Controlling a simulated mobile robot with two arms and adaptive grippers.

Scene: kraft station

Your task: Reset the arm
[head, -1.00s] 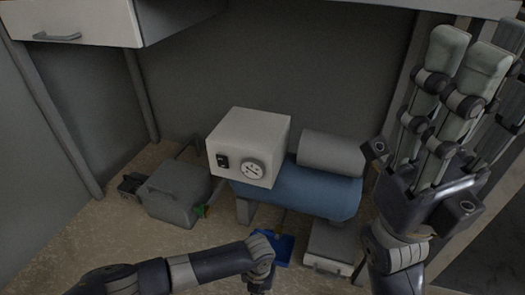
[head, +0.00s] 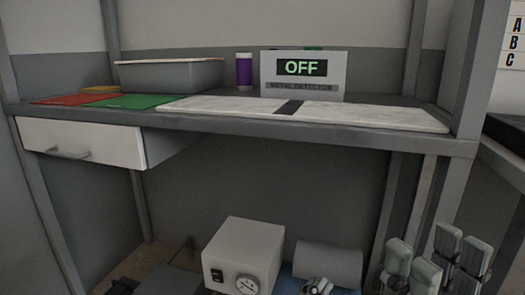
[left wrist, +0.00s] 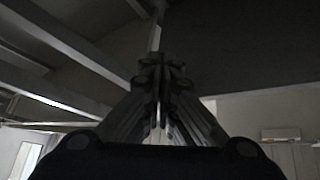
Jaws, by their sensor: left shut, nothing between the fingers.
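My left gripper (head: 411,258) points upward at the lower right of the head view, in front of the rack's right legs. Its fingers are together with nothing between them. In the left wrist view the left gripper (left wrist: 162,68) also shows shut and empty, with dark panels and beams behind it. My right gripper (head: 461,240) stands just to its right, also pointing up; its lower part is cut off by the frame, and whether it is shut is unclear. A joint of my arm shows at the bottom, in front of the grey cylinder.
The grey shelf (head: 240,117) carries a grey bin (head: 172,76), red and green mats, a purple bottle (head: 244,72), white slabs and a sign (head: 303,75) reading OFF. Below are a shut drawer (head: 82,142), a white box with a dial (head: 243,250) and a grey cylinder (head: 328,260).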

